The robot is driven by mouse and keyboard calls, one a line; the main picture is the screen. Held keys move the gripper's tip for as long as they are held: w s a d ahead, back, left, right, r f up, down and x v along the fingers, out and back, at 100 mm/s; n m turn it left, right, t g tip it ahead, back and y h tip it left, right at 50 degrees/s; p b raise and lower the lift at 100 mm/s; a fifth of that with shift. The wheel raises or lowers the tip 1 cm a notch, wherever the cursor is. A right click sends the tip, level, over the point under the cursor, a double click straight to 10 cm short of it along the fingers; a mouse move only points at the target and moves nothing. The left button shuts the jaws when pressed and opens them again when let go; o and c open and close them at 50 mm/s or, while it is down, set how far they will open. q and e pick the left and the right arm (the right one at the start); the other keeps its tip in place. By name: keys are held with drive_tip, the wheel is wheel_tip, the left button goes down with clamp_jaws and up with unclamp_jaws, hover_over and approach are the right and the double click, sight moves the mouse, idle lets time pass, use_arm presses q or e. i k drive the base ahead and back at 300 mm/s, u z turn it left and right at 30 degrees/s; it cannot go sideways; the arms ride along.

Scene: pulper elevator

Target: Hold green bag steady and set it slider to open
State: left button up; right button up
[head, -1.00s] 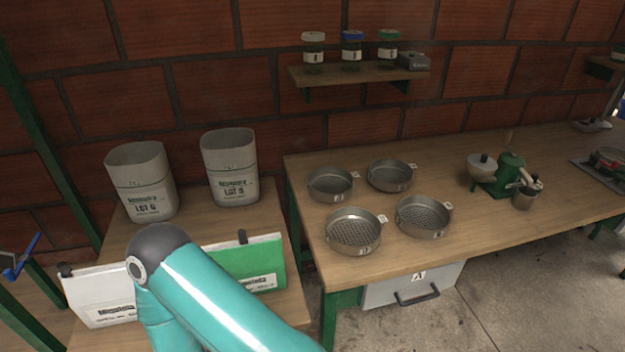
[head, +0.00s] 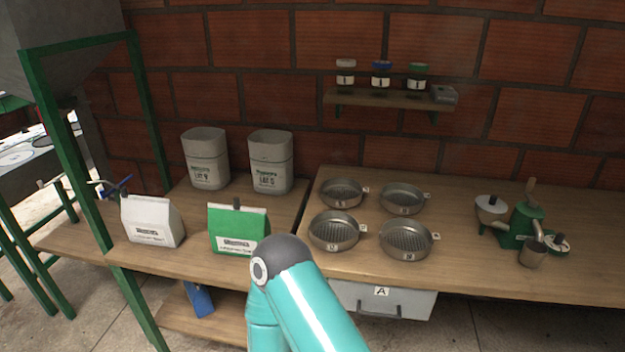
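The green bag (head: 232,222) stands upright on the left wooden table in the head view, with a white label on its front. A pale strip with a small dark slider (head: 238,205) runs along its top edge; I cannot tell the slider's setting. A teal arm link of mine with a dark joint is just right of the bag and overlaps the view near its lower right corner. Neither gripper shows in the head view.
A white bag (head: 150,222) stands left of the green one. Two grey lot sacks (head: 206,160) stand behind. Several round sieves (head: 334,230) sit on the right-hand table, above a drawer (head: 385,298). A green post (head: 75,160) rises at the left.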

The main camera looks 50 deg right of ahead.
sight(237, 204)
drive_tip(key=z, duration=0.05)
drive_tip(key=k, duration=0.6)
drive_tip(key=z, duration=0.95)
drive_tip(key=i, duration=1)
drive_tip(key=z, duration=0.05)
